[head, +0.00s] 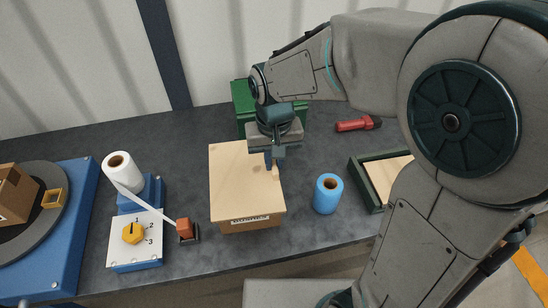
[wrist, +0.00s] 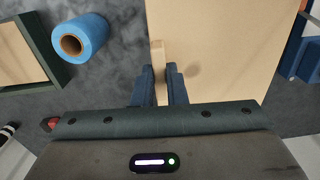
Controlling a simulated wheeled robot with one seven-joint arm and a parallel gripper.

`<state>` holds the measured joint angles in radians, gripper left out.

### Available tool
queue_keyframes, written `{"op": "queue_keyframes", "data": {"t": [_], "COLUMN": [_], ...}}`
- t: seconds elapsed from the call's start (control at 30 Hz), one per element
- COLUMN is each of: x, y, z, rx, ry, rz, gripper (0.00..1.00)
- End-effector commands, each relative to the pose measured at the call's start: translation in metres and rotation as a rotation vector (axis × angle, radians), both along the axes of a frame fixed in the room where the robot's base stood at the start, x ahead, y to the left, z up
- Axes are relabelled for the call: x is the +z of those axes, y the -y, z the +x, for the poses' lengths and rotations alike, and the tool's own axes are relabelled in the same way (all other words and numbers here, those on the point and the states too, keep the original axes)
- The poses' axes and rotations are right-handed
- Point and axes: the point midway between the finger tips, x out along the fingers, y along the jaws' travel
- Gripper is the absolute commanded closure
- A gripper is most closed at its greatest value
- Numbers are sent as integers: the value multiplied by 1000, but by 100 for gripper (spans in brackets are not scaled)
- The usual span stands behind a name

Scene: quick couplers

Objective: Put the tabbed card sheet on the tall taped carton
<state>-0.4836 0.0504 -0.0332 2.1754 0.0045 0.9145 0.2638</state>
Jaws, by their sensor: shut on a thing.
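A flat, pale tan card sheet (head: 236,170) shows over a brown carton (head: 251,223) with a printed label on its front edge, at the middle of the bench. The sheet fills the upper middle of the wrist view (wrist: 235,50). Its narrow upright tab (wrist: 158,60) stands near its left edge there. My gripper (head: 273,160) is above the sheet's right side, with its fingers closed on the tab (wrist: 158,88). The sheet hides the carton's top, and I cannot tell whether the two touch. I cannot make out tape on the carton.
A blue roll (head: 328,193) and a green-rimmed tray (head: 366,186) stand to the right. A red-handled tool (head: 357,124) and a green box (head: 241,98) are behind. At left are a white roll (head: 122,172), a yellow-knobbed switch box (head: 120,252) and a turntable (head: 52,225) bearing another carton (head: 14,193).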

Motion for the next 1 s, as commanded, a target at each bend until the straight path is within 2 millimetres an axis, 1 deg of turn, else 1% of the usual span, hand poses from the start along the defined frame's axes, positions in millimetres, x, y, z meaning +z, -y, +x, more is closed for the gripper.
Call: {"op": "queue_keyframes", "data": {"t": [0.03, 0.07, 0.1, 0.13, 0.4, 0.53, 0.67, 0.8, 1.0], "x": [-3, -2, -2, -2, -1, 8, 31, 63, 101], "y": [0, 0, 0, 0, 0, 0, 0, 0, 0], "z": [0, 0, 0, 0, 0, 1, 1, 1, 1], "rx": [0, 0, 0, 0, 0, 0, -1, -1, 0], "ry": [0, 0, 0, 0, 0, 2, 5, 6, 3], "rz": [0, 0, 0, 0, 0, 1, 2, 2, 2], "gripper": [100, 80, 69, 66, 66, 66, 66, 66, 66]}}
